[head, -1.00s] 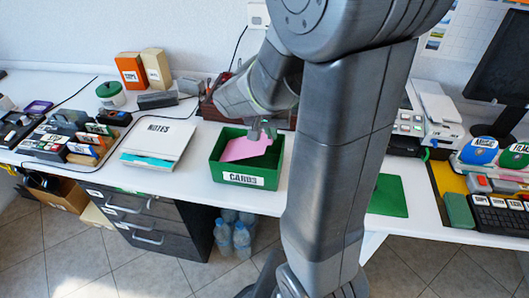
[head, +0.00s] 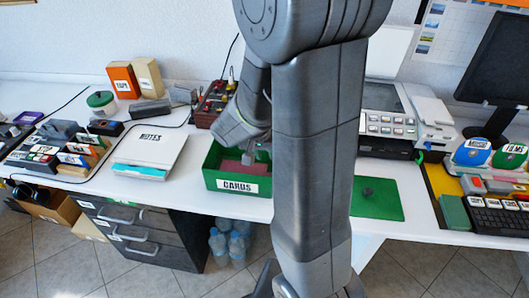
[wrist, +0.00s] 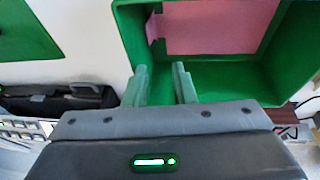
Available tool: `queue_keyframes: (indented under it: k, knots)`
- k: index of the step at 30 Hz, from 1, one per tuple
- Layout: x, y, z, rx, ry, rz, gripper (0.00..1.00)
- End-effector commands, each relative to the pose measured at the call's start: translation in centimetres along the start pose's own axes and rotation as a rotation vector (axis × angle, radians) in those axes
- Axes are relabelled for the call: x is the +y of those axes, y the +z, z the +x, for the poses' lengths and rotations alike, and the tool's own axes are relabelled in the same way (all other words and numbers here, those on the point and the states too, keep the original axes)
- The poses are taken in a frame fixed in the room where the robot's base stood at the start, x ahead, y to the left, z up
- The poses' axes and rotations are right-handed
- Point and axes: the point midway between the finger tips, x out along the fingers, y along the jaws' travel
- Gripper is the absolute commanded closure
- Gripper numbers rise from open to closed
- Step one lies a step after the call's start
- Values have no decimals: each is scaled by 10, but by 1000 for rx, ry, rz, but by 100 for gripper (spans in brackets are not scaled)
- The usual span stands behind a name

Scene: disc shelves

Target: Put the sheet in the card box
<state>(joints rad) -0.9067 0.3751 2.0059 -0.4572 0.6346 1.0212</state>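The pink sheet (wrist: 215,25) lies inside the green card box, low between its walls; in the head view only part of the sheet (head: 243,168) shows over the front wall. The card box (head: 238,187) is labelled CARDS and stands on the white desk; its green wall also shows in the wrist view (wrist: 130,35). My gripper (wrist: 160,72) is open, its two pale green fingers apart with nothing between them. It is at the box, clear of the sheet. In the head view my arm hides the box's right side and most of the gripper.
A white NOTES binder (head: 150,146) lies left of the box. A tray with red pieces (head: 212,100) stands behind it. A green mat (head: 378,200) with a small dark knob lies to the right, beyond my arm. A printer (head: 388,115) stands behind the mat.

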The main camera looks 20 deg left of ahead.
Motion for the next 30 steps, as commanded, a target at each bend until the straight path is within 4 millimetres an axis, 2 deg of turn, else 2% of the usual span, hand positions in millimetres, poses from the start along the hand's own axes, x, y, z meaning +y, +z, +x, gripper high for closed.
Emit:
queue_keyframes:
  k: [7,11,24,30]
  knots:
    - [0,0,-1,0,0,0,76]
    - [0,-2,-8,2,-1,0,76]
    - [0,-2,-92,4,-4,-1,76]
    - [0,-1,-116,3,-2,0,76]
